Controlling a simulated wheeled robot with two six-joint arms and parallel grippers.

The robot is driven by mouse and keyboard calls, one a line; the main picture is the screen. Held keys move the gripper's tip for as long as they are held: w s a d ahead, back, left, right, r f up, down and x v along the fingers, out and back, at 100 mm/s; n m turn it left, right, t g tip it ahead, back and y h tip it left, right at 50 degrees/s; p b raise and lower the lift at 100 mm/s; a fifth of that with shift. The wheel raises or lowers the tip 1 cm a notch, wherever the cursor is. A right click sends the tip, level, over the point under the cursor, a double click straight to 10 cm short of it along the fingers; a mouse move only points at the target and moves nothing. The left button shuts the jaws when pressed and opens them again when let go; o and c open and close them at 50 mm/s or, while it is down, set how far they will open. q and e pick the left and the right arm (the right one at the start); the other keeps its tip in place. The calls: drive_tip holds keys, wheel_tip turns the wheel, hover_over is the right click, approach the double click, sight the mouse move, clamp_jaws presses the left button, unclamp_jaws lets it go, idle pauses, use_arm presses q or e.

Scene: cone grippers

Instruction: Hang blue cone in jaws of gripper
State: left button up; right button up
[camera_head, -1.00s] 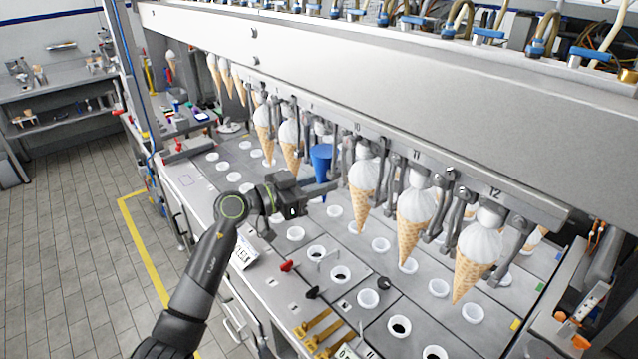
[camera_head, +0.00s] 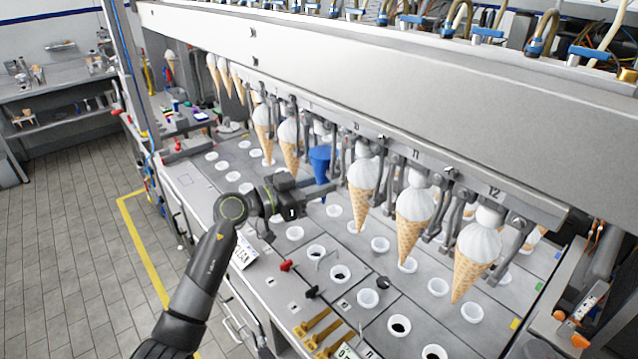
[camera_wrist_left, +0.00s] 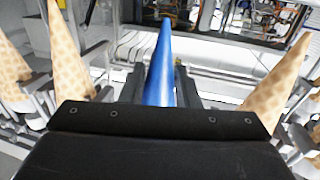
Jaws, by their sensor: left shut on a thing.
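The blue cone (camera_head: 321,166) is upright with its tip down, in the row of hanging cones, between a waffle cone on its left and the one under number 10. My left gripper (camera_head: 318,190) is shut on it from the front left. In the left wrist view the blue cone (camera_wrist_left: 165,62) stands between my fingers (camera_wrist_left: 158,88). The machine's jaws (camera_head: 334,148) hang around the cone's top. I cannot tell whether they touch it. My right gripper is not in view.
Waffle cones with white tops (camera_head: 416,212) hang on both sides, close to my gripper. White cup holders (camera_head: 380,245) line the metal deck (camera_head: 330,300) below. The long steel beam (camera_head: 360,85) runs above. Red and black levers (camera_head: 287,265) stand at the front edge.

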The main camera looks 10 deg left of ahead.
use_arm(q)
drive_tip(key=shift+f, duration=0.3)
idle(0.5)
drive_tip(key=o, duration=1.3)
drive_tip(key=shift+c, duration=0.2)
drive_tip(key=s+d+v, duration=0.1)
drive_tip(key=v, duration=0.8)
drive_tip(key=shift+s, duration=0.15)
drive_tip(key=shift+d, duration=0.15)
idle(0.4)
